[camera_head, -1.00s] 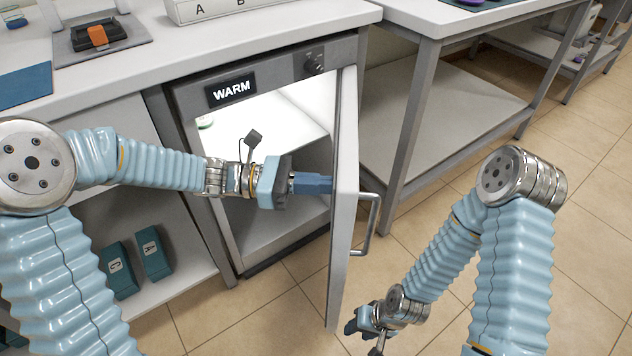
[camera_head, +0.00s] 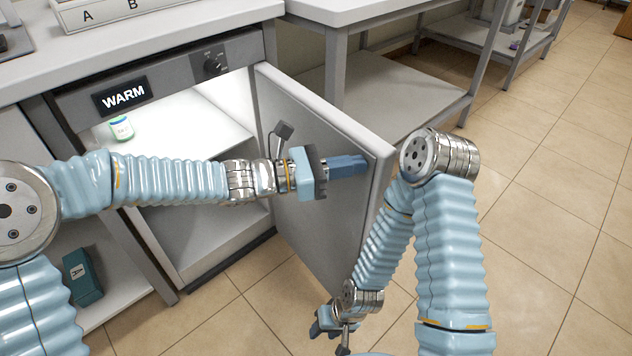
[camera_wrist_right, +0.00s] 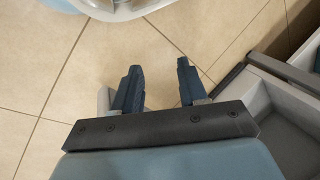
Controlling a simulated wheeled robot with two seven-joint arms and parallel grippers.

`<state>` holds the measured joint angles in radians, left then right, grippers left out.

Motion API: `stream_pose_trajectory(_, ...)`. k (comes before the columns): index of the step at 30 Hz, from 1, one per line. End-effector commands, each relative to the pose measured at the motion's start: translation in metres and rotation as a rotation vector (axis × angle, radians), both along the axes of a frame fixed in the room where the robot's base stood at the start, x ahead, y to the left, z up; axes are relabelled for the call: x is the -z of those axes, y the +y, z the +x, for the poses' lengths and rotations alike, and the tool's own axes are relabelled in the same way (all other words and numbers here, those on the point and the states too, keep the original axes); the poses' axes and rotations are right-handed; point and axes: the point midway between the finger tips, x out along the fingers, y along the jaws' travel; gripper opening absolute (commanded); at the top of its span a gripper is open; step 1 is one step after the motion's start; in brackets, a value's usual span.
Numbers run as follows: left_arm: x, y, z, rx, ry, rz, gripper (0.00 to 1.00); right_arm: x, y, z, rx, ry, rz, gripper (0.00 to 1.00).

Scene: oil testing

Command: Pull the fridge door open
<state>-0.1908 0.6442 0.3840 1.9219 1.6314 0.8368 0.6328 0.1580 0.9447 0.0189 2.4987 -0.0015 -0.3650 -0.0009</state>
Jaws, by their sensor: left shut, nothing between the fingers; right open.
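The fridge door (camera_head: 312,190) is swung wide open, hinged on its right side, with its grey inner face showing. The fridge interior (camera_head: 190,118) is lit under the "WARM" sign (camera_head: 122,95). My left gripper (camera_head: 362,165) is shut and empty, with its blue fingers at the door's inner face near the free edge; I cannot tell if they touch it. My right gripper (camera_head: 318,328) hangs low in front of the door's lower part. In the right wrist view the right gripper (camera_wrist_right: 160,80) is open and empty above the tiles. The outer handle is hidden.
A small jar with a green lid (camera_head: 121,128) stands on the fridge shelf. A dark green box (camera_head: 82,276) sits on the lower shelf at left. A grey metal table (camera_head: 400,92) stands behind the door. The tiled floor (camera_head: 560,200) at right is clear.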

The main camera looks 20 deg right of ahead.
Motion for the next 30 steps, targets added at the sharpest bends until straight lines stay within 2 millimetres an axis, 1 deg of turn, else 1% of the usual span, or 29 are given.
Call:
stream_pose_trajectory(1,0.009,-0.015,0.001,-0.028,-0.002,-0.001,0.00,0.018,-0.003,0.001,0.005,-0.002,-0.004,0.43)
stream_pose_trajectory(3,0.010,-0.032,0.007,-0.074,-0.002,-0.002,0.00,0.029,-0.007,0.003,0.012,-0.005,-0.010,0.43)
stream_pose_trajectory(6,0.009,-0.053,0.015,-0.128,-0.002,-0.002,0.00,0.043,-0.012,0.005,0.021,-0.010,-0.018,0.43)
stream_pose_trajectory(9,0.007,-0.069,0.021,-0.170,-0.001,-0.001,0.00,0.054,-0.016,0.007,0.028,-0.013,-0.023,0.43)
stream_pose_trajectory(12,0.005,-0.080,0.027,-0.200,-0.001,-0.001,0.00,0.061,-0.016,0.007,0.029,-0.012,-0.023,0.43)
stream_pose_trajectory(18,0.002,-0.089,0.033,-0.229,-0.002,0.000,0.00,0.066,-0.015,0.006,0.026,-0.009,-0.021,0.43)
stream_pose_trajectory(30,0.000,-0.090,0.033,-0.232,-0.001,0.000,0.00,0.065,-0.015,0.006,0.026,-0.010,-0.020,0.43)
